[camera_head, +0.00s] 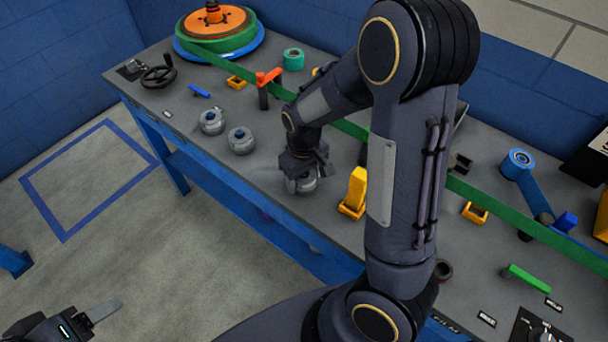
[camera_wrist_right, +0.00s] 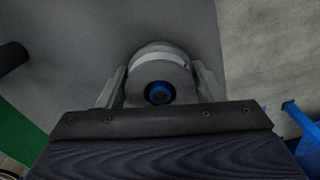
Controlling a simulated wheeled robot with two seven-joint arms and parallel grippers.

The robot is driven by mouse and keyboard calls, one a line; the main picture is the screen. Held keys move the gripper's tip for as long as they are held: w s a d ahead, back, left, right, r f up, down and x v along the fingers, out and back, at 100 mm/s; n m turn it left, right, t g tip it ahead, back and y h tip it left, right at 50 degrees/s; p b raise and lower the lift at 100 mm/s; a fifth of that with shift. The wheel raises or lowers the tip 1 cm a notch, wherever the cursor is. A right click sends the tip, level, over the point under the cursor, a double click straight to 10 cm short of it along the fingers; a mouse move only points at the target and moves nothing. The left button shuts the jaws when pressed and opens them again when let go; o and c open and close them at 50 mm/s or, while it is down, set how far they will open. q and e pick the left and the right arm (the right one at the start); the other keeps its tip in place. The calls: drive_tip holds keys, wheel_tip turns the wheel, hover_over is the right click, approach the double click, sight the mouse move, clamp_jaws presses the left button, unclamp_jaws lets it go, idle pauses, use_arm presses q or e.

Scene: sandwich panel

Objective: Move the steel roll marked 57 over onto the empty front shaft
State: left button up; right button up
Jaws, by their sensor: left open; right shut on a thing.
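A third steel roll (camera_head: 304,184) is under my right gripper (camera_head: 305,172) near the table's front edge. In the right wrist view this roll (camera_wrist_right: 158,72) sits between the two fingers, and my right gripper (camera_wrist_right: 160,90) is shut on it. I cannot read the number on any roll, nor tell whether the held roll touches the table. My left gripper (camera_head: 98,318) is at the lower left, over the floor, open and away from the table.
A green belt (camera_head: 300,103) runs along the table behind the rolls from an orange and green reel (camera_head: 215,25). A yellow block (camera_head: 354,192) stands just right of my right gripper. A black handwheel (camera_head: 160,73) is at the left. My right arm hides the table's middle.

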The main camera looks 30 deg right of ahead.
drive_tip(key=shift+f, duration=0.2)
drive_tip(key=o, duration=1.3)
wheel_tip(320, 180, up, 11)
drive_tip(key=p, duration=0.8)
drive_tip(key=shift+f+p, duration=0.2)
drive_tip(key=shift+p, duration=0.2)
drive_tip(key=shift+f, duration=0.1)
